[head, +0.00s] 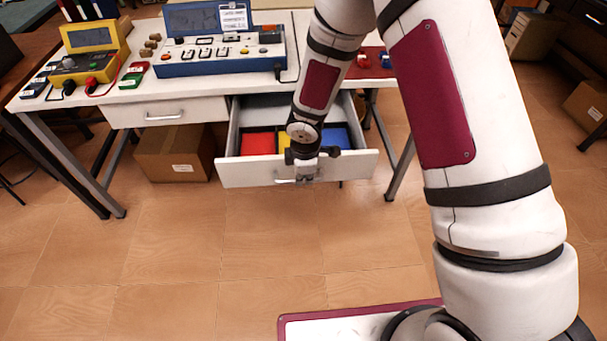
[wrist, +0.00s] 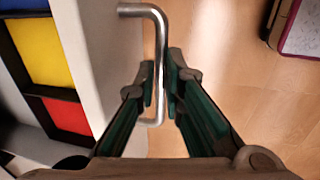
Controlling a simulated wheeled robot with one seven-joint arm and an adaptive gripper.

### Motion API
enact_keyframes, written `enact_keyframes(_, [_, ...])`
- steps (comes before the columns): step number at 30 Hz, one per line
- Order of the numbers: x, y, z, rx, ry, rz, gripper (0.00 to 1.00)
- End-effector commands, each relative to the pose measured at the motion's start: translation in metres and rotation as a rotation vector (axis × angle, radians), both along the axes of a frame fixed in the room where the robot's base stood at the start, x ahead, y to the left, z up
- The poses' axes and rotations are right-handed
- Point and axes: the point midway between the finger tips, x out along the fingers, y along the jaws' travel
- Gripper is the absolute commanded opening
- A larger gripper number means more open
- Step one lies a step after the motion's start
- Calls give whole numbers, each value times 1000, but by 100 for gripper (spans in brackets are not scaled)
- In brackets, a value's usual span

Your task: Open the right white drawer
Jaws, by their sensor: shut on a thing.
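The right white drawer (head: 236,173) under the table stands pulled out in the head view. Its inside shows red, yellow and blue sections, partly hidden by my arm. The drawer's front panel (wrist: 106,45) also shows in the wrist view. Its silver bar handle (wrist: 157,40) runs between my fingers. My gripper (wrist: 162,88) is shut on this handle, with a finger on each side of the bar. In the head view my gripper (head: 305,175) is at the middle of the drawer front.
The left white drawer (head: 140,113) is shut. A cardboard box (head: 170,155) stands on the floor below it. The white table (head: 210,83) holds a yellow device (head: 95,50) and a blue console (head: 225,60). The wooden floor (head: 220,240) in front of the drawer is clear.

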Motion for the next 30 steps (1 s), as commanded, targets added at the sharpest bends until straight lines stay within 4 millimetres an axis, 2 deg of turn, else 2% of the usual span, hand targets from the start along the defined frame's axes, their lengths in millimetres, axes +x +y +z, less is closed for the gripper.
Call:
enact_keyframes(11, [0,-1,0,-1,0,0,0])
enact_keyframes(12, [0,-1,0,-1,0,0,14])
enact_keyframes(13, [0,-1,0,-1,0,0,18])
enact_keyframes(23, [0,0,1,0,-1,-1,18])
enact_keyframes(26, [-1,-1,8,0,-2,-2,18])
enact_keyframes(30, [-4,-1,30,2,-4,-4,18])
